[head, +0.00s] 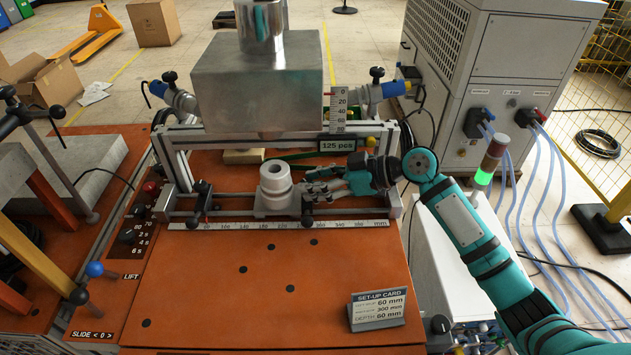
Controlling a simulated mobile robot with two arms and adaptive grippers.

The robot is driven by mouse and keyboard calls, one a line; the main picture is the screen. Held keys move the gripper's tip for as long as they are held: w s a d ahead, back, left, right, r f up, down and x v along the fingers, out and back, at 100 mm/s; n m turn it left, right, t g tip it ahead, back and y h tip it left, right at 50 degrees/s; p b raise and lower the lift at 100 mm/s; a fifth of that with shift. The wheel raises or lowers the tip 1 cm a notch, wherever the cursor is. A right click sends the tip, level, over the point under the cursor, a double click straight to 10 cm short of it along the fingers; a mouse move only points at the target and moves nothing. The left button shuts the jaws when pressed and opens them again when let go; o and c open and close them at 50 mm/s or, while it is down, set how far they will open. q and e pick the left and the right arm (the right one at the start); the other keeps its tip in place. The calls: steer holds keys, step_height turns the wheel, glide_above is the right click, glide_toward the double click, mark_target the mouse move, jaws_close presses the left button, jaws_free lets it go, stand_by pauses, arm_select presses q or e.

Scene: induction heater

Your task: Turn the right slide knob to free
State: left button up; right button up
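A ruler rail (270,225) runs along the front of the fixture on the orange table. The right slide knob (307,221) is a small black part on this rail, just right of the white ring-shaped workpiece (275,188). A similar left slide knob (194,219) sits on the rail's left part. My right gripper (312,185) reaches in from the right, its fingertips close above and behind the right knob, beside the workpiece. Contact with the knob and the finger gap are too small to tell. My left gripper is not in view.
A large metal block (258,85) stands over the frame behind the workpiece. A set-up card (378,309) stands at the table's front right. The front tabletop is otherwise clear.

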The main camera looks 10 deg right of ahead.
steer(key=shift+d, duration=0.1)
steer(key=v, duration=1.2)
